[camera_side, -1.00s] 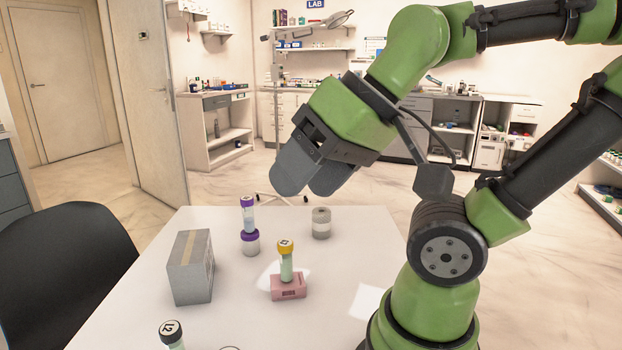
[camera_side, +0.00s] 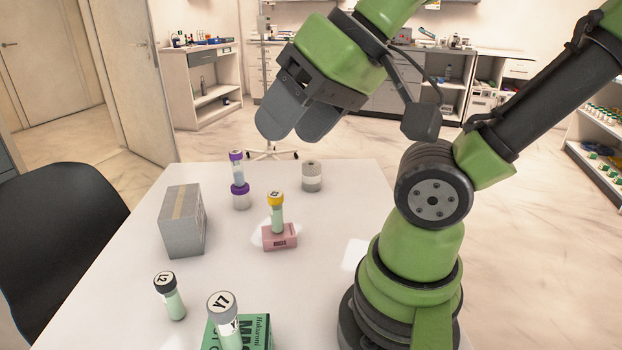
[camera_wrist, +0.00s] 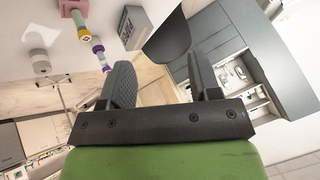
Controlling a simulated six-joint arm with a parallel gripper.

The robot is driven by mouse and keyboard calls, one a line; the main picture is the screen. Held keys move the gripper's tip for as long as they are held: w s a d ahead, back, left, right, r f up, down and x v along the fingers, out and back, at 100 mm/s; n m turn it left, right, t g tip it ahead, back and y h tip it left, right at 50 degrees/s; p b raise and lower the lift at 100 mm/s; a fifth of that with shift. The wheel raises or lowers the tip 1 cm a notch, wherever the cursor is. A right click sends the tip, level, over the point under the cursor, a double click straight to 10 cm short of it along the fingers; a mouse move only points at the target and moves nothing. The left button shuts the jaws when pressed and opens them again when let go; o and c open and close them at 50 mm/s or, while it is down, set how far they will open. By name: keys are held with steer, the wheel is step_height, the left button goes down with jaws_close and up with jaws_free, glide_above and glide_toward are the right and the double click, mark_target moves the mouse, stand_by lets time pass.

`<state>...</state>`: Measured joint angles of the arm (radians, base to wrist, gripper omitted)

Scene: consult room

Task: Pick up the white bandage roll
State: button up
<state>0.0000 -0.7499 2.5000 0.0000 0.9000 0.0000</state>
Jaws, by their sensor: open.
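The white bandage roll (camera_side: 312,176) stands upright near the far edge of the white table, right of the purple-capped tube; it has a greyish textured top. In the wrist view, a pale cylinder that looks like the roll (camera_wrist: 41,63) is at the left, outside the jaws. My gripper (camera_side: 297,122) is open and empty, above and slightly left of the roll in the side view, clear of it. In the wrist view, the fingers of my gripper (camera_wrist: 160,75) are spread apart with nothing between them.
A purple-capped tube (camera_side: 237,172) stands by the roll. A yellow-capped tube (camera_side: 276,213) is on a pink block (camera_side: 279,237). A grey box (camera_side: 182,222) is at left. Nearer are a black-capped tube (camera_side: 169,296), another tube (camera_side: 223,318) and a green box (camera_side: 255,330). A black chair (camera_side: 62,250) is left.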

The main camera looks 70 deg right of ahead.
steer(key=o, duration=0.5)
steer(key=w+d+m+h, duration=0.2)
steer(key=w+d, duration=0.4)
steer(key=w, duration=0.2)
steer(key=m+g+h, duration=0.3)
steer(key=g, duration=0.1)
glide_toward(312, 164)
steer(key=f, duration=0.2)
steer(key=x, duration=0.3)
steer(key=shift+w+f, duration=0.1)
steer(key=shift+w, duration=0.1)
steer(key=shift+x, duration=3.15)
